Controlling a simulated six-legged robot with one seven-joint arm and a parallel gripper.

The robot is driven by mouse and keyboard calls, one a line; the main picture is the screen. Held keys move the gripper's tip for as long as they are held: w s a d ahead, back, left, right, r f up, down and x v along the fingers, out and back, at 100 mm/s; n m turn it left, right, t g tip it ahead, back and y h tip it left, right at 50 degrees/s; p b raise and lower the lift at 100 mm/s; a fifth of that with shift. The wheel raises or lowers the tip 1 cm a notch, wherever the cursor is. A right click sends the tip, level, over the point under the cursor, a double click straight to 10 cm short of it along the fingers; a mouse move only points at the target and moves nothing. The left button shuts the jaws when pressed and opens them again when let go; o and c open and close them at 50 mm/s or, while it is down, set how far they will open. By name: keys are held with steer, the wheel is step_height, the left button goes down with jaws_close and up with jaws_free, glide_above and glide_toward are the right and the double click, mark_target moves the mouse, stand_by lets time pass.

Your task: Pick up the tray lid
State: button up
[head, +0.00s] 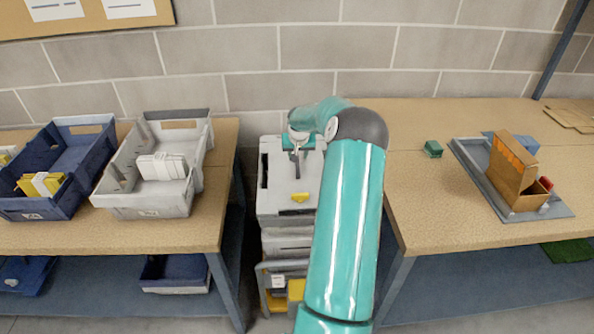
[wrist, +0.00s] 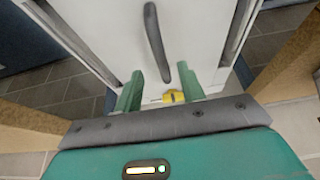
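The tray lid (head: 275,205) is a pale grey panel on top of a stack in the gap between the two tables. It has a dark bar handle (wrist: 155,42) and a small yellow latch (wrist: 174,97), which also shows in the head view (head: 300,197). My gripper (wrist: 161,88) is over the lid with its two green fingers apart and nothing held. The handle's near end reaches close to the space between the fingers; whether they touch the lid cannot be told. In the head view my arm covers the lid's right side.
The left table holds a blue bin (head: 62,160) and a grey bin (head: 150,205) with packets inside. The right table (head: 420,215) holds a small green box (head: 433,149) and a grey tray (head: 485,180) with an open cardboard box (head: 512,172). Table edges flank the narrow gap.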

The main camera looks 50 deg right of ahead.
steer(key=shift+x, duration=2.6)
steer(key=shift+w, duration=0.2)
jaws_close()
